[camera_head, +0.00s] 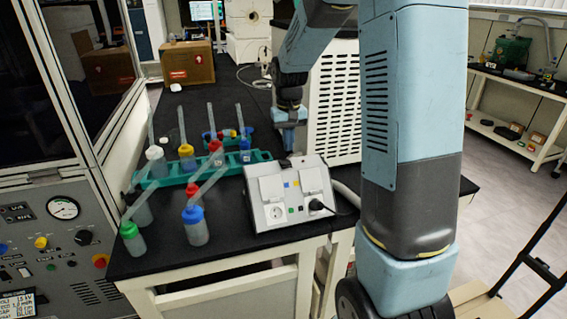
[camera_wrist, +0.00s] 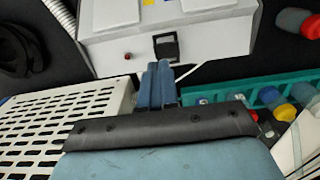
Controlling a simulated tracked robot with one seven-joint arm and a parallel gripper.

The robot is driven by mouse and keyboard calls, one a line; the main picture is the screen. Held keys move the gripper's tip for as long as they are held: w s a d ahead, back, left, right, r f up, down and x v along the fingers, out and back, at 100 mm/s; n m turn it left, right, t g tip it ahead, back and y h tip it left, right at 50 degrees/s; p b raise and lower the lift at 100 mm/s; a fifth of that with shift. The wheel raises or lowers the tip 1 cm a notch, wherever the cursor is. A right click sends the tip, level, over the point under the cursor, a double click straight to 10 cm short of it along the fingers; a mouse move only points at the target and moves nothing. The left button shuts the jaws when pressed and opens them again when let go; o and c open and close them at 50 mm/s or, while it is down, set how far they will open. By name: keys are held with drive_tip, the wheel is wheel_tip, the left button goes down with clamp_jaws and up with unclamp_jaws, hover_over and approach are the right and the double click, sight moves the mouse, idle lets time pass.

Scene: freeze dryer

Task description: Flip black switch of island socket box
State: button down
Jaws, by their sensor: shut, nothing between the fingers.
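The island socket box (camera_head: 258,222) is a light grey box with two lidded sockets and a black plug on its sloped front, standing on the black island top. In the wrist view the box (camera_wrist: 215,38) fills the top, with its rear face towards my gripper. The black switch (camera_wrist: 166,46) sits in that face, beside a small red part. My gripper (camera_wrist: 157,68) is shut and empty, its blue fingertips just below the switch in the picture; I cannot tell whether they touch. In the head view my gripper (camera_head: 290,148) points down behind the box.
A teal rack (camera_head: 165,178) with bottles runs behind and left of the box. Loose bottles (camera_head: 195,226) with tubes stand left of it. A white perforated housing (camera_head: 335,105) stands close to my gripper. A cable and grey hose leave the box on the right.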

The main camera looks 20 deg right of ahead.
sight(289, 162)
drive_tip(key=shift+r, duration=1.45)
drive_tip(key=s+r+t, duration=0.2)
drive_tip(key=s+r, duration=0.2)
drive_tip(key=s, duration=0.5)
drive_tip(key=s+r+t, duration=0.1)
drive_tip(key=s+r, duration=0.3)
drive_tip(key=s, duration=0.6)
drive_tip(key=s+r+t, duration=0.2)
drive_tip(key=s+r, duration=0.2)
drive_tip(key=s, duration=0.5)
drive_tip(key=shift+s+a+t, duration=0.15)
drive_tip(key=shift+a+t, duration=0.05)
drive_tip(key=shift+t, duration=0.1)
drive_tip(key=c, duration=1.8)
unclamp_jaws()
